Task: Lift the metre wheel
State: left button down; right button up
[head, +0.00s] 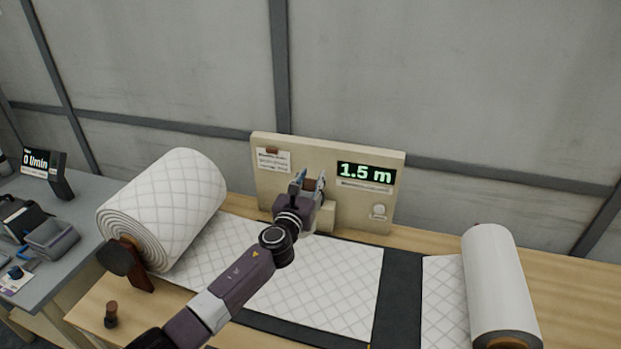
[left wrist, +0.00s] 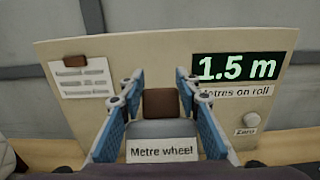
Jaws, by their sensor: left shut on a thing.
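My left gripper (head: 309,183) is at the front of the cream panel (head: 275,185), with its fingers pointing at the panel. In the left wrist view, its blue fingers (left wrist: 160,92) close from both sides on the metre wheel's brown grip (left wrist: 160,103). A grey part with a "Metre wheel" label (left wrist: 160,150) sits just below the grip. The wheel itself is hidden behind my gripper and arm in the head view. The display (head: 366,173) on the panel reads 1.5 m. My right gripper is not in view.
A large quilted wadding roll (head: 170,205) lies at the left, its sheet (head: 330,285) spread across the dark bed. A narrower white roll (head: 495,285) lies at the right. A knob (head: 379,211) is on the panel's right. A grey side table (head: 75,205) stands far left.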

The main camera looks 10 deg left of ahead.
aim_at(305, 194)
pick_arm(q)
jog(key=shift+f, duration=0.3)
jog(key=c, duration=1.5)
grip_release()
jog(key=shift+o, duration=0.5)
jog(key=shift+w+f, duration=0.3)
jog(key=shift+w, duration=0.25)
jog(key=shift+s+r, duration=0.1)
jog(key=shift+s, duration=0.05)
jog(key=shift+s+r, duration=0.1)
jog(key=shift+s, duration=0.55)
jog(key=s, duration=1)
jog(key=shift+s+a+f, duration=0.15)
jog(key=shift+s+f, duration=0.1)
